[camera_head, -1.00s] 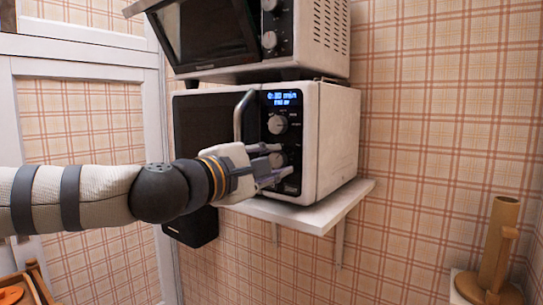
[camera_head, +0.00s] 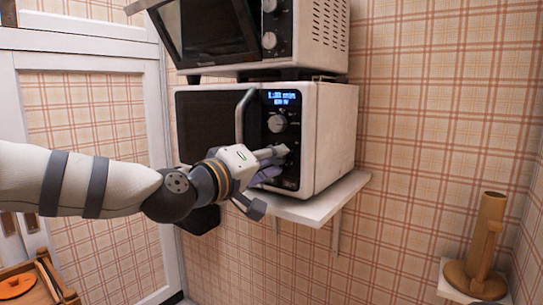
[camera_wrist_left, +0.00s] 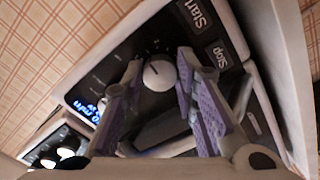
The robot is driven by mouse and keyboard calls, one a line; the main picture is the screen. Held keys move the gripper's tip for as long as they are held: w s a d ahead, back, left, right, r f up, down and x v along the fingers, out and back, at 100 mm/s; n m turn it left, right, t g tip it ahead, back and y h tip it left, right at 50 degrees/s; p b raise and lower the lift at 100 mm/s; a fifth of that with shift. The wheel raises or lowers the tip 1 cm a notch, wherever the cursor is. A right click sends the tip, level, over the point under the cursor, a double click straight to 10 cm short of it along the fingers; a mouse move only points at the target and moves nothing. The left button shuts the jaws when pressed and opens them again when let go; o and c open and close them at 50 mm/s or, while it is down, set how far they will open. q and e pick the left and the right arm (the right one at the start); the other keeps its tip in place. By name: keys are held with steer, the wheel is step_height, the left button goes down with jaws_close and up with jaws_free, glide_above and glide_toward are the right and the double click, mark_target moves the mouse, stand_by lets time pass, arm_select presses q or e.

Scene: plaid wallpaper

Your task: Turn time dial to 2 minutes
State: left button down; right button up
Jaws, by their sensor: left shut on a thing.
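The white microwave (camera_head: 331,140) with a black front stands on a wall shelf. Its blue-lit display (camera_head: 284,98) shows a time that seems to begin with 1; the other digits are blurred. The upper dial (camera_head: 277,123) is in clear view. My left gripper (camera_head: 279,152) is at the lower dial, which its fingers mostly cover in the head view. In the left wrist view this time dial (camera_wrist_left: 157,73) sits between the fingertips, its white pointer line visible, and my left gripper (camera_wrist_left: 160,66) is closed around it. The right gripper is not in view.
The microwave's vertical handle (camera_head: 242,118) is just left of the panel, close to my left gripper. A second oven (camera_head: 318,38) sits above. The white shelf (camera_head: 320,206) juts out below. A wooden stand (camera_head: 482,250) is far right.

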arm_select(q)
steer(key=m+p, duration=0.1)
steer(key=m, duration=0.3)
steer(key=shift+m, duration=0.4)
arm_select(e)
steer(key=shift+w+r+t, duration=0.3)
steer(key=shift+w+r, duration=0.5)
arm_select(q)
steer(key=shift+m, duration=0.3)
steer(key=c, duration=1.3)
jaws_free()
steer(key=v, duration=1.2)
